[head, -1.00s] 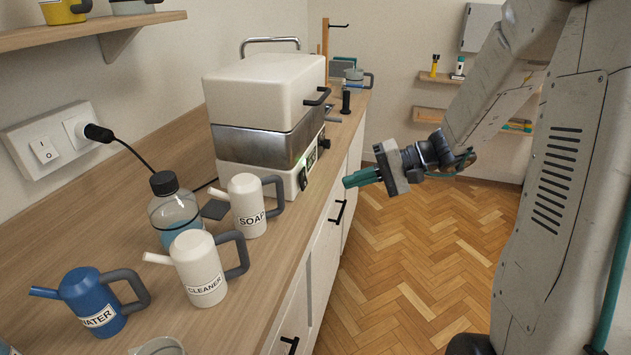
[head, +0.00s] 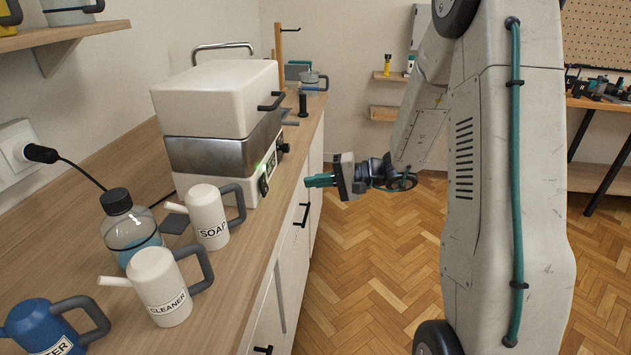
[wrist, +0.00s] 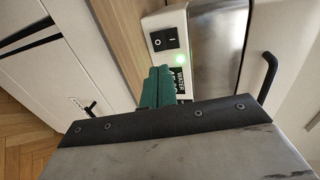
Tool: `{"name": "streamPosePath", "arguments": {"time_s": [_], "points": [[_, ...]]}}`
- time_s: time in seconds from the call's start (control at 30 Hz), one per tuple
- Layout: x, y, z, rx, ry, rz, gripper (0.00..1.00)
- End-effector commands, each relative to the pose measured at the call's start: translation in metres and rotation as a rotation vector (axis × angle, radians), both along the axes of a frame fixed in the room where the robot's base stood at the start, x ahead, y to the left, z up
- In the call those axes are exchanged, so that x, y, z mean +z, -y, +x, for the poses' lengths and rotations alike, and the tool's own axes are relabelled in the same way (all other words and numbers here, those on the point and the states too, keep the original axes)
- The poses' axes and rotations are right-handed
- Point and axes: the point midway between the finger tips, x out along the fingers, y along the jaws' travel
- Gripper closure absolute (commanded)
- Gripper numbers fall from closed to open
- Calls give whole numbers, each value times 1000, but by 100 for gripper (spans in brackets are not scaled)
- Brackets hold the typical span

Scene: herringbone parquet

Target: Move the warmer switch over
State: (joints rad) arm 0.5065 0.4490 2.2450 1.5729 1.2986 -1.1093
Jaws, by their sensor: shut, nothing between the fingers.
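The warmer is a white box with a steel band (head: 225,155) on the wooden counter. Its switch (wrist: 164,39) is a black rocker marked O and I on the white front panel, beside a lit green light (wrist: 180,59). In the head view the switch (head: 264,185) is small and dark on the warmer's front. I cannot tell which side of the rocker is pressed in. My gripper (head: 308,181) has teal fingers, shut and empty, pointing at the warmer's front, apart from it. In the wrist view the closed fingertips (wrist: 160,72) appear just below the switch.
The soap can (head: 208,215), cleaner can (head: 160,285), blue can (head: 42,330) and bottle (head: 130,232) stand on the counter, left of my gripper. A black lid handle (head: 271,102) sticks out from the warmer. Drawer handles (head: 303,215) project below the counter edge. The parquet floor is open.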

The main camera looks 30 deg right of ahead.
Motion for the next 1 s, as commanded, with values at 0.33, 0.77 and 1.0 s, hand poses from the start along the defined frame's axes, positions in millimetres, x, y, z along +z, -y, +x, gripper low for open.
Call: {"name": "streamPosePath", "arguments": {"time_s": [0.33, 0.77, 1.0], "points": [[-18, -59, 42, 4, -2, 1, 100], [-25, -82, 60, 0, -1, 1, 100], [-26, -83, 60, 0, -1, 1, 100]]}}
